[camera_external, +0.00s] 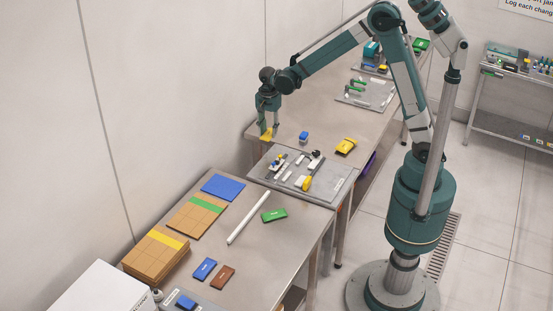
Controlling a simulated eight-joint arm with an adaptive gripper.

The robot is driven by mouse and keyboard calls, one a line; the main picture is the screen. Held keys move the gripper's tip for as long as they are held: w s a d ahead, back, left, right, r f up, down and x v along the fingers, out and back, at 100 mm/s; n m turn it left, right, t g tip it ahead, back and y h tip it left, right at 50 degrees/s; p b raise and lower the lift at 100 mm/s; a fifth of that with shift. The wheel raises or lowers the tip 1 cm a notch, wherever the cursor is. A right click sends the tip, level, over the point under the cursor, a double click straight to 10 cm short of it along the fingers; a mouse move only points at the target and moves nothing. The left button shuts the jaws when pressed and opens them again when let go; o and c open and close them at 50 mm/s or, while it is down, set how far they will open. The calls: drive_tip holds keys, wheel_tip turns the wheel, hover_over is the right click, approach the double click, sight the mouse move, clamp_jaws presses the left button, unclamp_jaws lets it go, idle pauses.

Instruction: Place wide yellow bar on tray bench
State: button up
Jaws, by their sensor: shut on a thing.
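My gripper (268,128) points down above the left edge of the far bench (320,105), behind the near grey tray. It is shut on a yellow piece (266,136), which I take to be the wide yellow bar; the fingers hide part of it. I cannot tell whether the piece touches the bench top. A grey tray (340,184) with small parts lies where the two benches meet. Another yellow block (346,146) lies on the far bench to the right, and a small yellow piece (307,184) lies on the tray.
A small blue block (304,136) lies right of my gripper. A second grey tray (379,95) is farther back. The near bench (255,255) holds a white rod (248,217), a green block (274,214), cardboard pieces (155,258) and a blue sheet (223,187).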

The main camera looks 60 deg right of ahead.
drive_tip(key=w+a, duration=0.1)
drive_tip(key=a, duration=1.8)
hover_over(240, 290)
drive_tip(key=shift+f+m, duration=0.3)
drive_tip(key=shift+f, duration=0.6)
drive_tip(key=shift+f+b, duration=0.3)
drive_tip(key=shift+f, duration=2.85)
drive_tip(key=shift+f, duration=0.1)
drive_tip(key=shift+f, duration=1.75)
